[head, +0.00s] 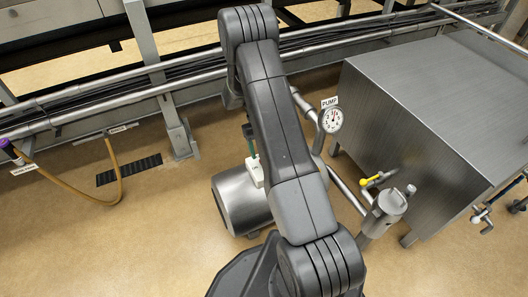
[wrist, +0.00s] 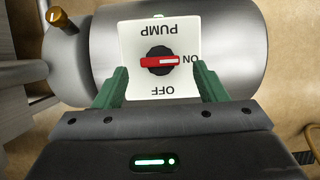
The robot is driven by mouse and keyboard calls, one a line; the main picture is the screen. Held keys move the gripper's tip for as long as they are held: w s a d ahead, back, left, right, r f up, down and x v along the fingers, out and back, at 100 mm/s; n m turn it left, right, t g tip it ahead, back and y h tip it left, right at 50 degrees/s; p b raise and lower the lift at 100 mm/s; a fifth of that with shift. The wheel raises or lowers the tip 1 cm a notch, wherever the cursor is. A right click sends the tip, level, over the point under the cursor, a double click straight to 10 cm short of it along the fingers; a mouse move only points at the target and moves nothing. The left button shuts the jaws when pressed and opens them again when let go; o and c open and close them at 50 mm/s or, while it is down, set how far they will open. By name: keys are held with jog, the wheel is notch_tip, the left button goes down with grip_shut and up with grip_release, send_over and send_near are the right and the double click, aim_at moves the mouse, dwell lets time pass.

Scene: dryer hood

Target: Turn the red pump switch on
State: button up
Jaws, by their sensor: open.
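The red pump switch (wrist: 160,61) is in the middle of a white plate (wrist: 152,30) marked PUMP, ON and OFF, which appears upside down in the wrist view. Its red handle lies level in the picture, with its right end toward the ON mark. My gripper (wrist: 160,69) is open, its two green fingers on either side of the switch and apart from it. I cannot tell how far the fingertips are from the plate. In the head view the plate's white box (head: 254,173) sits on the pump, partly behind my arm, and the switch is hidden.
The steel pump cylinder (head: 236,203) stands on the tan floor. A dial gauge (head: 331,120) with a PUMP sign and a pipe with a yellow-handled valve (head: 373,180) stand to the right, before a large steel cabinet (head: 430,100). A hose (head: 110,190) hangs at left.

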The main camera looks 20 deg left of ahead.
jog(key=p+v, duration=0.2)
jog(key=v, duration=0.9)
jog(key=shift+r, duration=0.25)
jog(key=shift+w, duration=0.1)
jog(key=b+x, duration=0.3)
jog(key=x, duration=1)
jog(key=shift+d+f, duration=0.1)
jog(key=shift+f, duration=0.25)
